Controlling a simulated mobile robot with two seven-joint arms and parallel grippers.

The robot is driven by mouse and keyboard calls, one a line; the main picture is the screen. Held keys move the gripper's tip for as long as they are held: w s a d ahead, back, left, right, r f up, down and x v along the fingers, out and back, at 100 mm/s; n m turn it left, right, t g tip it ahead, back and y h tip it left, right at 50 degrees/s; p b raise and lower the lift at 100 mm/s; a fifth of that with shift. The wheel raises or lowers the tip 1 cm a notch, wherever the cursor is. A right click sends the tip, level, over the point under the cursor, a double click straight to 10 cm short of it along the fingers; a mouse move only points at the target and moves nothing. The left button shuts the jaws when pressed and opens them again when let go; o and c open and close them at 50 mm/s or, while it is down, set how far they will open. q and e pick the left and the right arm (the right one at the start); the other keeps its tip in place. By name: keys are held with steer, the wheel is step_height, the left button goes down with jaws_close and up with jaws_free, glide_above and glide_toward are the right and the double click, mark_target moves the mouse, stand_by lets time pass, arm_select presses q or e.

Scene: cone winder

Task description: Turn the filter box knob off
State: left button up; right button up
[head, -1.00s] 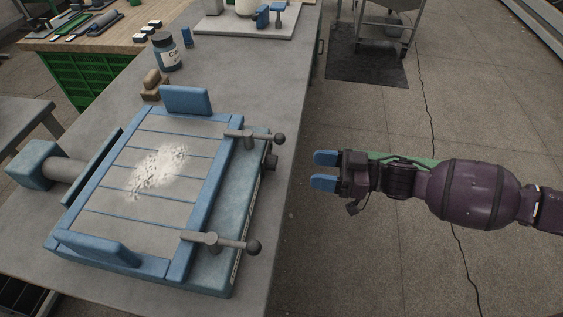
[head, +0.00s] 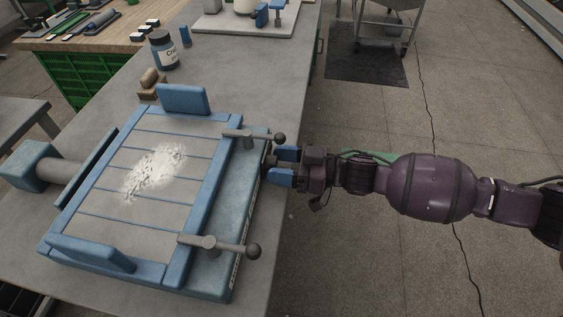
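The filter box (head: 205,262) is a blue, box-like unit on the grey bench, with white powder on its slatted grey top. Its small dark knob (head: 268,161) sticks out of the right side, just below the far ball-ended lever, and is partly hidden by my gripper. My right gripper (head: 277,166) comes in from the right with its two blue fingers apart at the knob. The knob seems to lie at or between the fingertips; I cannot tell whether they touch it. My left gripper is out of view.
Two ball-ended levers, far (head: 278,138) and near (head: 253,250), jut from the box's right edge close to my gripper. A dark jar (head: 164,52) stands farther back on the grey bench (head: 235,85). Open floor lies to the right.

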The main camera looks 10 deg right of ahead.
steer(key=c, duration=0.8)
steer(key=shift+r+n+p, duration=0.15)
steer(key=shift+n+p, duration=0.15)
steer(key=shift+n, duration=0.2)
steer(key=shift+n+p, duration=0.4)
steer(key=shift+n, duration=1.3)
steer(key=o, duration=0.9)
steer(key=shift+d, duration=0.1)
